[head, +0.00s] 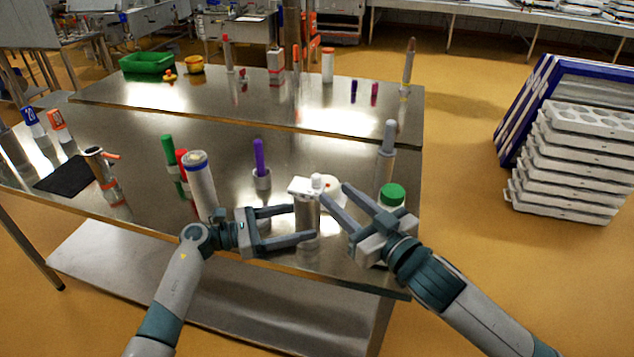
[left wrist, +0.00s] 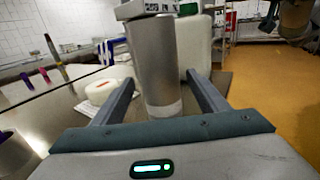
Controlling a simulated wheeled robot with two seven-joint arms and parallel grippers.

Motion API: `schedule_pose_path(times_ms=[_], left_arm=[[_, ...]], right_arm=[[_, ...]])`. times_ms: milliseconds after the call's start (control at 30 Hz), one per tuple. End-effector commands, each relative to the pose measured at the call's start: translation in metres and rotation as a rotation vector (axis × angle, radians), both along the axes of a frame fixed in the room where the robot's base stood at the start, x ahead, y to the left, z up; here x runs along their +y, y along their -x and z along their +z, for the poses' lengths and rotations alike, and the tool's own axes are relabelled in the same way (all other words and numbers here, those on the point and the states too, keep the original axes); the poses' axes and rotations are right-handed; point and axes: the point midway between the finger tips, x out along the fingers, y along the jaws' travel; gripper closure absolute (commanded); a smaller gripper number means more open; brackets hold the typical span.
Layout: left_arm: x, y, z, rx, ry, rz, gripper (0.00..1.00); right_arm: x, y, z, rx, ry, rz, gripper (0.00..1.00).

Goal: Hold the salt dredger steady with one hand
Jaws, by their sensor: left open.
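The salt dredger (head: 306,217) is a grey metal cylinder with a white top, standing upright near the front edge of the steel table. In the left wrist view the dredger (left wrist: 155,65) rises between my left fingers, its top cut off by the frame. My left gripper (head: 301,224) is open, with one finger on each side of the dredger; I cannot tell whether either touches it. It also shows in the left wrist view (left wrist: 160,80). My right gripper (head: 334,191) has its fingers apart, with nothing seen between them, just right of the dredger's top.
A white tub with a green lid (head: 392,195) stands beside my right gripper. A pale round block (head: 329,183) lies behind the dredger. Stacked trays (head: 565,165) are on the floor at right.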

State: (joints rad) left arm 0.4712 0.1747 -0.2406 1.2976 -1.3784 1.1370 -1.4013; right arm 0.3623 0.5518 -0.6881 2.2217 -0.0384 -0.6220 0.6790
Motion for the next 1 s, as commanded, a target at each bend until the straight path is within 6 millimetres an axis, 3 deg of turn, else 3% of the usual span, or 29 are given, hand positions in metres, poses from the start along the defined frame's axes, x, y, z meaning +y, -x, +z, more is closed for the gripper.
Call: schedule_pose_path(times_ms=[500,700,1000], left_arm=[[0.082,0.021,-0.001,0.0,-0.002,0.001,0.32],[0.097,0.026,0.0,0.0,-0.001,0.0,0.32],[0.099,0.026,0.0,0.0,0.0,0.0,0.32]], right_arm=[[0.0,0.0,0.0,0.0,0.0,0.0,0.65],[0.0,0.0,0.0,0.0,0.0,0.0,0.65],[0.0,0.0,0.0,0.0,0.0,0.0,0.65]])
